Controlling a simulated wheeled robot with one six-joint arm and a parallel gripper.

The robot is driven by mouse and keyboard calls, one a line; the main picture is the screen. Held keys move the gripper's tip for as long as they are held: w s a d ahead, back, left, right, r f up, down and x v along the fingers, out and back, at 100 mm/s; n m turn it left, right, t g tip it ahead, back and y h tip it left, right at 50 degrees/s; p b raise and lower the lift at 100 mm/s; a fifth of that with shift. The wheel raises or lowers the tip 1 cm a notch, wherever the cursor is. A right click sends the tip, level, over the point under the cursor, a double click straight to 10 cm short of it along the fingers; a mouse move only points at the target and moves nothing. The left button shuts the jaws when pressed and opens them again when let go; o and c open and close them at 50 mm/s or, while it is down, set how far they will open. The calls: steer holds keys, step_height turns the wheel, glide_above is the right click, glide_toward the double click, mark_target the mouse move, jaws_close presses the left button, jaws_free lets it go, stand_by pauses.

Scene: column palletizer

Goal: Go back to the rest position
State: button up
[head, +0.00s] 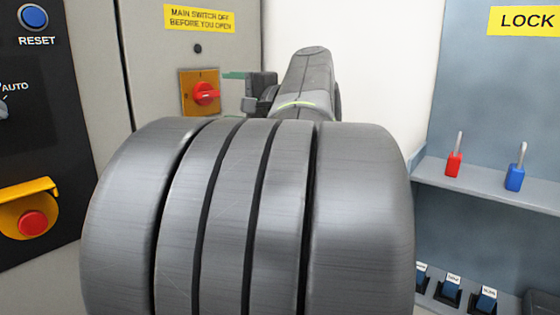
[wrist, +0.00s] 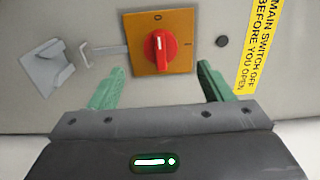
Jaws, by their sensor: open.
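My gripper (wrist: 160,88) is open in the wrist view, with its two green fingers apart and nothing between them. The red rotary main switch (wrist: 159,50) on its orange plate (wrist: 133,58) lies beyond the fingertips, between them in the picture. The handle lines up with the "0" side of the plate. In the head view the red switch (head: 205,93) is on the grey cabinet door, and my gripper (head: 236,76) shows partly beside it, mostly hidden by my arm. No contact with the switch can be made out.
A metal hasp (wrist: 47,63) sits beside the switch plate. A dark panel at left carries a blue reset button (head: 32,17) and a red emergency stop (head: 32,223). At right, a lockout board holds a red padlock (head: 453,164) and a blue padlock (head: 515,177) on a shelf.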

mark_target(211, 93)
steer(key=x, duration=0.9)
steer(key=shift+r+m+p, duration=0.25)
steer(key=shift+m+p, duration=0.05)
steer(key=shift+p, duration=0.55)
steer(key=shift+s+d+r+m+p, duration=0.1)
steer(key=shift+d+m+p, duration=0.05)
steer(key=shift+m+p, duration=0.65)
steer(key=m+p, duration=0.5)
steer(key=p, duration=0.2)
steer(key=shift+r+m+p, duration=0.1)
steer(key=shift+m+p, duration=0.25)
steer(key=shift+m, duration=0.05)
steer(key=m+p, duration=0.6)
steer(key=p, duration=0.3)
steer(key=shift+d+m, duration=0.1)
steer(key=shift+m, duration=0.3)
steer(key=shift+w+m+p, duration=0.25)
steer(key=shift+m+p, duration=0.65)
steer(key=shift+p, duration=0.2)
steer(key=shift+s+f, duration=0.1)
steer(key=shift+f, duration=0.15)
